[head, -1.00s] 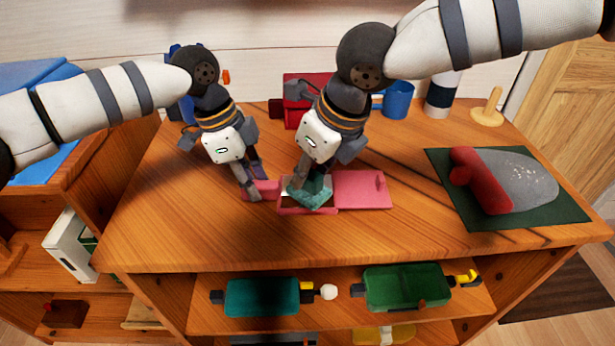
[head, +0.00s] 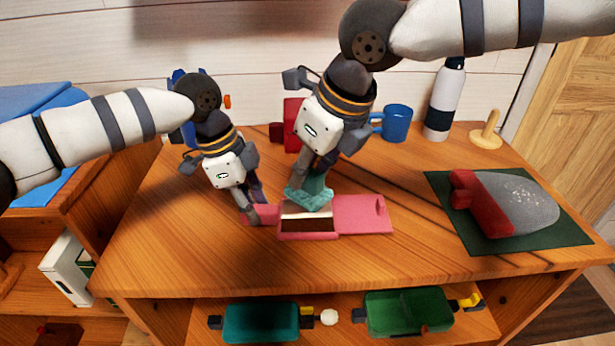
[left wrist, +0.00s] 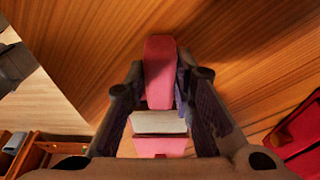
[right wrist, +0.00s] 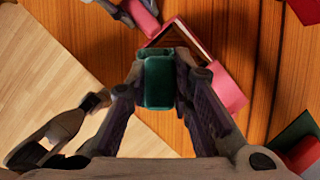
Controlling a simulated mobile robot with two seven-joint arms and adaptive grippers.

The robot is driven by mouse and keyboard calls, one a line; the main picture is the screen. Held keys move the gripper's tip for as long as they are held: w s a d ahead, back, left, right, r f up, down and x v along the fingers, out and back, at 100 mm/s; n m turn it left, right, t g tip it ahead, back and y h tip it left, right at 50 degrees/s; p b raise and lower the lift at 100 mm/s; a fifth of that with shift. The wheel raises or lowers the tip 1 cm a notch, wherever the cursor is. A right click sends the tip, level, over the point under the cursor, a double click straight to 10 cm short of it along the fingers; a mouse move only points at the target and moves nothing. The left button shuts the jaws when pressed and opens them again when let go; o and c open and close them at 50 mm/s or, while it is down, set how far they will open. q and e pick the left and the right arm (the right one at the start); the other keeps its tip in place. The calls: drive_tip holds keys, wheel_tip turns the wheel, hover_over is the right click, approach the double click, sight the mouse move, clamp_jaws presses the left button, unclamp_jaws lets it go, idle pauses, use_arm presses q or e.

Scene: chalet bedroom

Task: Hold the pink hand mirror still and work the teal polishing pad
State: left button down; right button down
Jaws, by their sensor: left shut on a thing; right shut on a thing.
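The pink hand mirror (head: 365,213) lies flat on the wooden dresser, with its framed glass (head: 308,224) in the middle. My left gripper (head: 252,213) is shut on the mirror's handle (head: 265,214), at the mirror's left end. The handle also shows between the fingers in the left wrist view (left wrist: 160,72). My right gripper (head: 310,182) is shut on the teal polishing pad (head: 309,196). The pad is at the far edge of the glass frame; I cannot tell whether it touches. In the right wrist view the pad (right wrist: 160,85) covers part of the frame (right wrist: 228,88).
A dark green mat (head: 550,234) with a grey and red item (head: 515,195) lies to the right. A blue mug (head: 397,123), a white and dark bottle (head: 443,100) and a wooden peg stand (head: 487,133) are behind. The front of the dresser top is clear.

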use_arm(q)
drive_tip(key=c, duration=1.3)
unclamp_jaws()
drive_tip(key=shift+r, duration=0.1)
drive_tip(key=v, duration=1.2)
